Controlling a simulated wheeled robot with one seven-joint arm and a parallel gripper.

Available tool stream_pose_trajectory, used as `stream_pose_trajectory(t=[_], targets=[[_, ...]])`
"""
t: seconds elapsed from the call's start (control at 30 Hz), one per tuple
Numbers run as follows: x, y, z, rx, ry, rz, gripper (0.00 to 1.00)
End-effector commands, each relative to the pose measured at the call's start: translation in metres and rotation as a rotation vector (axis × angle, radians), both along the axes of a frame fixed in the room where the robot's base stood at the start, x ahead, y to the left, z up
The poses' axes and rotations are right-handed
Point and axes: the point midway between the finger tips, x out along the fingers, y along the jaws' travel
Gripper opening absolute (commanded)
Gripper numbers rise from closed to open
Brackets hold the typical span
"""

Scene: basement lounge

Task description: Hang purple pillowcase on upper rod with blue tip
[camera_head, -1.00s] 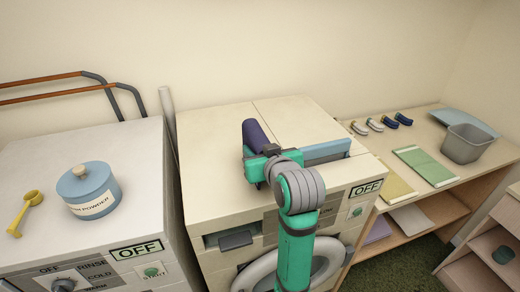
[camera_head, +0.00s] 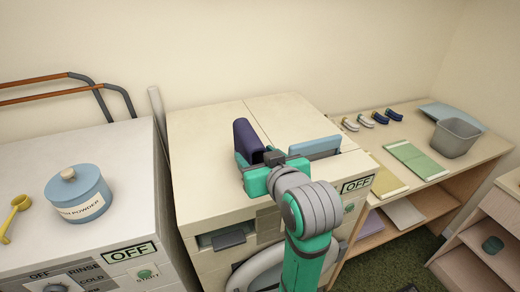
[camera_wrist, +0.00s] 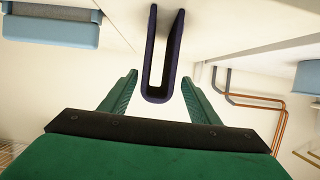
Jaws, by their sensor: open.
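The purple pillowcase (camera_head: 247,139) stands folded in a U shape on top of the middle machine. In the wrist view the pillowcase (camera_wrist: 161,94) appears as a narrow dark U, its closed end between my fingertips. My gripper (camera_head: 252,166) is open at the pillowcase's near side; its two green fingers also show in the wrist view (camera_wrist: 159,78), one on each side with gaps. Two orange-brown rods with dark blue-grey bent ends are at the left: the upper rod (camera_head: 35,79) and the lower rod (camera_head: 40,97). The wrist view also shows orange-brown rods (camera_wrist: 255,105).
A light blue panel (camera_head: 315,147) stands on the same machine beside my gripper. A blue powder tin (camera_head: 80,196) and yellow scoop (camera_head: 16,210) are on the left machine. The right table holds a grey bin (camera_head: 455,138) and folded green cloth (camera_head: 415,159).

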Motion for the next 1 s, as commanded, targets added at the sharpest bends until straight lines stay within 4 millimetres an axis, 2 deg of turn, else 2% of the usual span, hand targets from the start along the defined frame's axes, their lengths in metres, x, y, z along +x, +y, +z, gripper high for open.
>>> stream_pose_trajectory(t=[0.1, 0.33, 1.0], targets=[[-0.019, -0.011, 0.008, -0.001, -0.004, -0.009, 0.56], [-0.038, -0.025, 0.015, -0.001, 0.000, -0.020, 0.56], [-0.040, -0.026, 0.015, 0.000, 0.000, -0.020, 0.56]])
